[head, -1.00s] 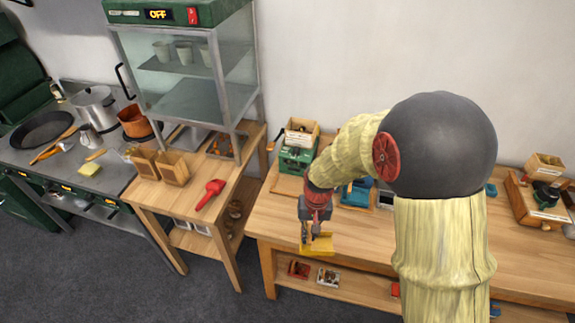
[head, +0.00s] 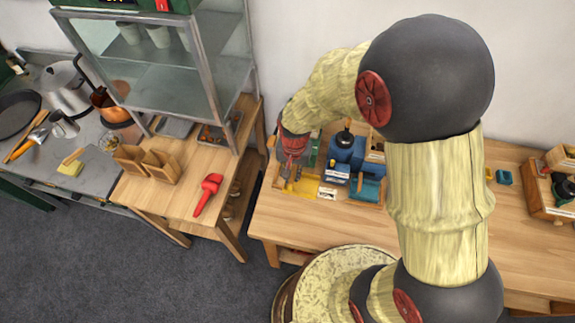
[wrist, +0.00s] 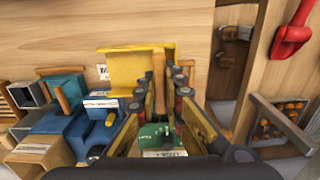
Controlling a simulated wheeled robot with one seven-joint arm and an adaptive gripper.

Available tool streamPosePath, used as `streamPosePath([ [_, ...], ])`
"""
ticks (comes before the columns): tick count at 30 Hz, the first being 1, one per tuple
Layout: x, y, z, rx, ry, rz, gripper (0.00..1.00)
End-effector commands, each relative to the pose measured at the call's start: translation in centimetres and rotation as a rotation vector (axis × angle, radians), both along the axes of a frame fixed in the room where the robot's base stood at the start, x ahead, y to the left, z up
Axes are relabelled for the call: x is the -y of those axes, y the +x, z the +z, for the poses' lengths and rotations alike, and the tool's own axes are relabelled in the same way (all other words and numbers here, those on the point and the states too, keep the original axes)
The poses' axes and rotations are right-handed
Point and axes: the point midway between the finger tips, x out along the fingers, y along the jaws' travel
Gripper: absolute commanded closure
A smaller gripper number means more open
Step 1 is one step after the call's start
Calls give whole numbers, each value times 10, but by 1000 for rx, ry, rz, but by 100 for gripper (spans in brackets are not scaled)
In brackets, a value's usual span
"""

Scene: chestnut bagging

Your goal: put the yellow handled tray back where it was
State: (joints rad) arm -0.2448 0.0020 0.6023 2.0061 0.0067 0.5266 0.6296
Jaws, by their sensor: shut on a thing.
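The yellow tray (head: 303,188) is at the left end of the long wooden table, and its yellow pan also shows in the wrist view (wrist: 125,68). My gripper (head: 290,181) is shut on the tray's upright wooden handle (wrist: 159,80). In the wrist view the fingers (wrist: 160,92) stand on either side of the handle. I cannot tell whether the tray's underside touches the table. A green machine (wrist: 150,132) with a label shows between the fingers in the wrist view; my arm partly hides it in the head view.
A blue machine (head: 345,150) with a blue tray (head: 369,190) stands close to the right. A small label card (head: 327,193) lies beside the yellow tray. A red scoop (head: 208,194) lies on the separate table to the left. The long table's front is clear.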

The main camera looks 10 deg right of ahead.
Motion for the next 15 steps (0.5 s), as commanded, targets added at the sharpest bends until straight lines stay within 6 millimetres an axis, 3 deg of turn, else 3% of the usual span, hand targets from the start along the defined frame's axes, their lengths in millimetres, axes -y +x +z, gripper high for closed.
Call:
streamPosePath([
  [6, -2, 43, -20, -2, 0, 0, 100],
  [15, -4, 80, -64, -2, 0, 1, 100],
])
